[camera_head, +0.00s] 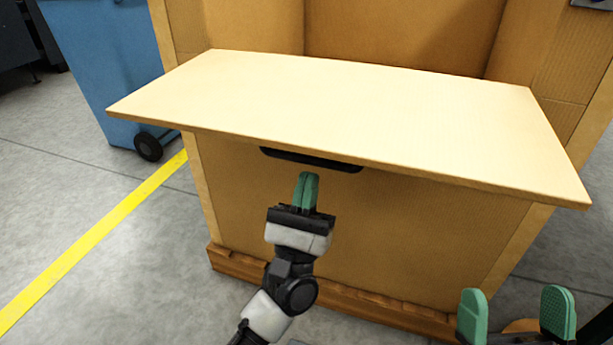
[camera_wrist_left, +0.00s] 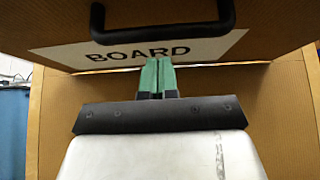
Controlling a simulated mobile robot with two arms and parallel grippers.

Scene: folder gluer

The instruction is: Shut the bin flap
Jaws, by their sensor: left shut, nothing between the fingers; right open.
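The bin flap (camera_head: 370,110) is a pale board, lying open and about level at the front of a brown cardboard-like bin (camera_head: 400,235). Its black handle (camera_head: 310,160) shows below the front edge. In the left wrist view the flap's outer face (camera_wrist_left: 270,35) is overhead, with the handle (camera_wrist_left: 165,32) and a white label reading BOARD (camera_wrist_left: 235,42). My left gripper (camera_head: 308,176) is shut and empty, just below the handle in the head view. Its fingertips (camera_wrist_left: 158,62) overlap the label's lower edge; I cannot tell whether they touch. My right gripper (camera_head: 515,308) is open and empty at the lower right.
A blue wheeled bin (camera_head: 105,65) stands at the left, beyond a yellow floor line (camera_head: 95,240). A wooden base (camera_head: 340,294) runs along the brown bin's bottom. Grey floor (camera_head: 130,290) is clear at the left.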

